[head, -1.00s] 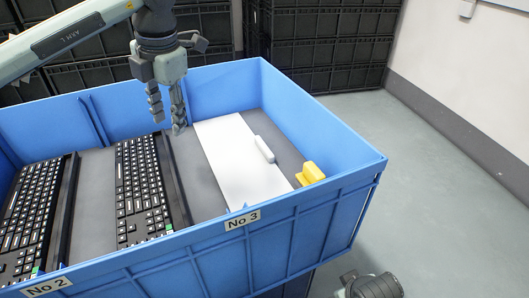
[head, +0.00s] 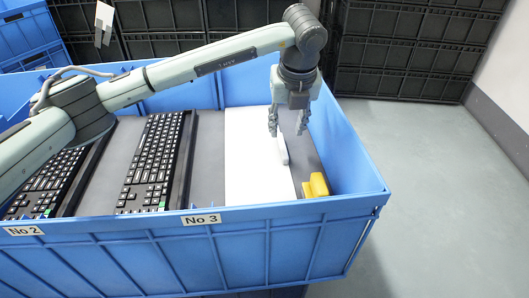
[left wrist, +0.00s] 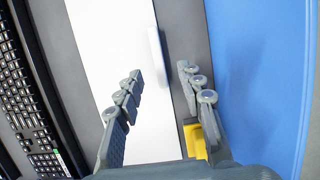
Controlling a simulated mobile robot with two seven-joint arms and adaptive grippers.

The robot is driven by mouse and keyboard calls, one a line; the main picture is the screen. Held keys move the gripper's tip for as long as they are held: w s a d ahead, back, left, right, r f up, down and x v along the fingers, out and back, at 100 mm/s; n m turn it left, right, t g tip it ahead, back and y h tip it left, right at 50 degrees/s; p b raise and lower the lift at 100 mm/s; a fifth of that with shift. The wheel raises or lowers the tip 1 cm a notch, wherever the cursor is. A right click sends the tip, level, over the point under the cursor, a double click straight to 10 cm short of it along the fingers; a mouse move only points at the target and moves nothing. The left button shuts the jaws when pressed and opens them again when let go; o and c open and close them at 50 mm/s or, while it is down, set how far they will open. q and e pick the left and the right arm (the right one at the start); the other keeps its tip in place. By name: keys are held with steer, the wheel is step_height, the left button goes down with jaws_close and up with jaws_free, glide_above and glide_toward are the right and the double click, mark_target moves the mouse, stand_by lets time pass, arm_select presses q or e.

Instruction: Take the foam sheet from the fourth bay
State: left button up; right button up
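The white sheet (head: 250,165) lies flat in the right part of the blue bin (head: 330,240), with a white bar-shaped handle (head: 282,150) along its right side. My left gripper (head: 288,125) is open and empty, pointing down over the handle. In the left wrist view, the sheet (left wrist: 105,40) and the handle (left wrist: 155,58) show beyond the parted fingers (left wrist: 160,74), and the handle appears between them. I cannot tell the exact height gap. My right gripper is not in view.
A yellow piece (head: 316,186) sits at the sheet's lower right, near the bin's front wall. Black keyboards (head: 153,160) stand in the bays to the left. A No 3 label (head: 201,219) marks the front rim. Open floor (head: 430,150) lies to the right.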

mark_target(283, 144)
arm_select(q)
steer(key=p+x, duration=0.1)
steer(key=x, duration=0.5)
steer(key=shift+w+a+f, duration=0.1)
steer(key=shift+a+f, duration=0.1)
steer(key=shift+f, duration=0.2)
jaws_close()
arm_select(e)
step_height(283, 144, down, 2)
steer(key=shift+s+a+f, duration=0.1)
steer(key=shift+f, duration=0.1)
